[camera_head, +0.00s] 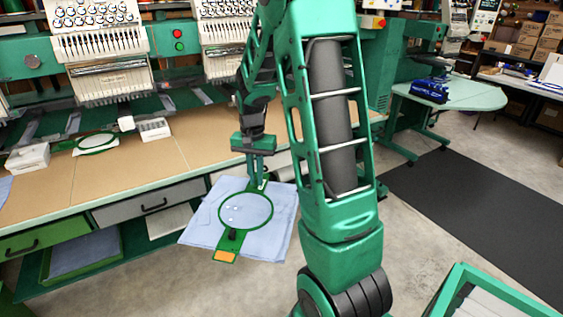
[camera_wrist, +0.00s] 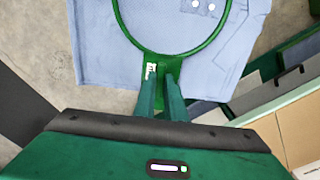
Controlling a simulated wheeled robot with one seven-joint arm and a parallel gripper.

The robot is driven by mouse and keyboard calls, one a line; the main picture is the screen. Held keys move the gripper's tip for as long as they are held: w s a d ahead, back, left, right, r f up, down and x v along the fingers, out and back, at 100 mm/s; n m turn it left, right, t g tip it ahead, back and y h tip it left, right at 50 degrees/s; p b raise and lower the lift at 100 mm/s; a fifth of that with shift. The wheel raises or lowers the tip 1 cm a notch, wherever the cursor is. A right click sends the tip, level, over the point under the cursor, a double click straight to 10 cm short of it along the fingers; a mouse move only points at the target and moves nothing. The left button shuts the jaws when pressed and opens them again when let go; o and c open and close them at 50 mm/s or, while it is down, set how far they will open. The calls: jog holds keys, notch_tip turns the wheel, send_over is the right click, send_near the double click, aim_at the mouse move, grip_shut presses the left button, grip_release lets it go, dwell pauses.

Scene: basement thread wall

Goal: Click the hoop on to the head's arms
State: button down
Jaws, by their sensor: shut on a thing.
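The hoop (camera_head: 219,213) is a green ring with light blue cloth (camera_head: 275,232) stretched in it and hanging loose around it. A green bracket with an orange end (camera_head: 226,256) sticks out at its near side. My gripper (camera_head: 258,185) is shut on the hoop's far-side bracket and holds it in the air in front of the bench. In the wrist view my gripper (camera_wrist: 160,80) pinches this bracket beside a small white mark; the ring (camera_wrist: 165,53) is cut off at the top. Two white embroidery heads (camera_head: 112,80) (camera_head: 225,35) stand behind the bench. I cannot make out the right head's arms.
The tan bench top (camera_head: 60,185) has a second green hoop (camera_head: 96,142) with white cloth, and white boxes (camera_head: 28,158) (camera_head: 154,128). Drawers (camera_head: 150,206) lie below its front edge. A green-edged crate (camera_head: 485,295) stands at lower right. Floor and a dark mat (camera_head: 470,210) are clear.

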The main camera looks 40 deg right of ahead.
jog(key=w+a+f+n, duration=0.3)
jog(key=a+f+n, duration=0.2)
jog(key=a+f, duration=0.2)
jog(key=w+a+f+n, duration=0.3)
jog(key=a+f+n, duration=0.3)
jog(key=a, duration=0.4)
jog(key=shift+w+a+f, duration=0.25)
jog(key=shift+a+f, duration=0.1)
